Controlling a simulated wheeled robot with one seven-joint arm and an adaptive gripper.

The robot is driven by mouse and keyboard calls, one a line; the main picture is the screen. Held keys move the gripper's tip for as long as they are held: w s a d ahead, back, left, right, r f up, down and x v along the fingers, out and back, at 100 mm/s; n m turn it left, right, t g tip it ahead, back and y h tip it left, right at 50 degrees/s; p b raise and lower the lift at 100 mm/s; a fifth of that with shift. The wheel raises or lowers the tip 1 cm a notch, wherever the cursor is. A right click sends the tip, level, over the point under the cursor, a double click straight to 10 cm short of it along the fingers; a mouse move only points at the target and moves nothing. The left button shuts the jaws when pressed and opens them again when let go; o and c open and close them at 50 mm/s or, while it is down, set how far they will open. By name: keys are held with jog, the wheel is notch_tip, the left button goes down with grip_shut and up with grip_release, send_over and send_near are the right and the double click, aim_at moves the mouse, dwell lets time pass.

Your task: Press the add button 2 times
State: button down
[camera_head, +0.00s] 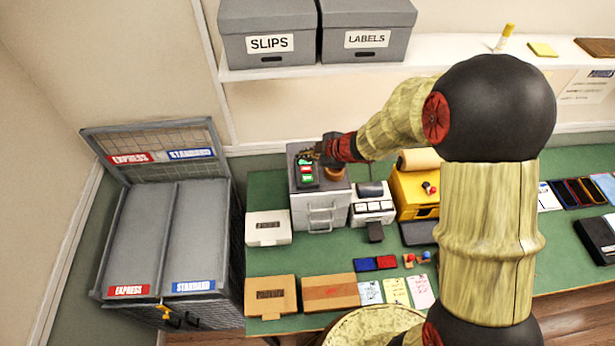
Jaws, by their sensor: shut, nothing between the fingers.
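A dark button panel (308,184) lies on top of a small grey drawer cabinet (320,212) at the back left of the green bench. It carries green and red buttons (306,170); their labels are too small to read, so I cannot tell which is the add button. My gripper (311,154) is shut and empty, at the far end of the panel. It hides part of the panel there. I cannot tell whether its fingertips touch a button or hover just above.
A white device (372,207) and a yellow machine (407,200) stand right of the cabinet. A white box (268,228) is to its left. A shelf (290,70) with two grey boxes runs above. Grey express and standard bins (162,240) stand left of the bench.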

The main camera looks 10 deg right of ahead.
jog(key=shift+f, duration=0.1)
jog(key=b, duration=0.8)
send_over(306, 179)
notch_tip(306, 179, down, 8)
jog(key=shift+s+r, duration=0.15)
jog(key=shift+r, duration=0.05)
jog(key=shift+f+b, duration=0.45)
jog(key=shift+f, duration=0.05)
jog(key=shift+f, duration=0.15)
dwell(0.6)
jog(key=shift+f, duration=0.3)
jog(key=shift+f+b, duration=0.35)
jog(key=shift+f, duration=0.1)
dwell(0.9)
jog(key=shift+r, duration=0.15)
jog(key=shift+r+p, duration=0.75)
jog(key=shift+p, duration=0.3)
